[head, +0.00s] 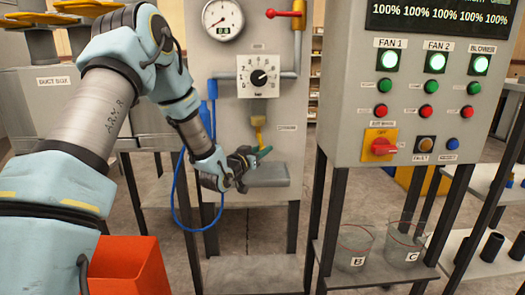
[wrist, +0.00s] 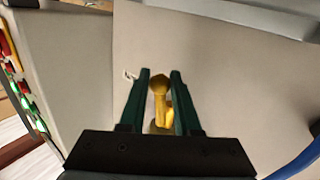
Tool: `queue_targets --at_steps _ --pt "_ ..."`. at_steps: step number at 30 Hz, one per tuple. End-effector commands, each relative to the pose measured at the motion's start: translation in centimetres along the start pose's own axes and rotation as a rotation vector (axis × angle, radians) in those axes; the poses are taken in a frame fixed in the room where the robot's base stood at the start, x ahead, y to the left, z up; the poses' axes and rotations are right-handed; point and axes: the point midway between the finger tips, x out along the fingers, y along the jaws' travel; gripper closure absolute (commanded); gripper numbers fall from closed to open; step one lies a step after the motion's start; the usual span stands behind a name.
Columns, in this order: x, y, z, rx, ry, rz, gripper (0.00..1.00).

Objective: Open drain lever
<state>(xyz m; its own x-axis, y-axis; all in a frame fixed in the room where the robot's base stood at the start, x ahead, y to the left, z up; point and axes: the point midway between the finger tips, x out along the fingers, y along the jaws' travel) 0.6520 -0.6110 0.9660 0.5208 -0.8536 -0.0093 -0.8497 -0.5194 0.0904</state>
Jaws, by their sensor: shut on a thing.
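The drain lever (head: 258,138) is yellow and sits under a small grey fitting on the front of the grey panel. In the wrist view the yellow lever (wrist: 160,88) stands between the two dark green fingers of my gripper (wrist: 160,80). In the head view my gripper (head: 256,156) is at the lower end of the lever, above a grey ledge. The gripper is shut on the lever. The lower part of the lever is partly hidden by the fingers and the gripper body.
A grey ledge (head: 267,178) juts out just below the gripper. A blue hose (head: 178,195) hangs to its left. A control cabinet (head: 345,100) with buttons stands to the right, with clear beakers B (head: 354,242) and C (head: 402,240) on a shelf below. A red bin (head: 128,268) is at the lower left.

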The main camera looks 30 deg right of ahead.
Motion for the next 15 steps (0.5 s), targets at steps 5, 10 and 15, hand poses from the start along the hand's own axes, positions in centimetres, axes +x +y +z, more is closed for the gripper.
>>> queue_targets --at_steps 5,10,15 --pt "-0.4 -0.6 0.1 0.125 -0.079 -0.008 1.00" --pt "-0.7 -1.1 0.0 0.209 -0.135 -0.014 1.00" --pt "-0.8 -1.2 0.0 0.214 -0.141 -0.015 1.00"
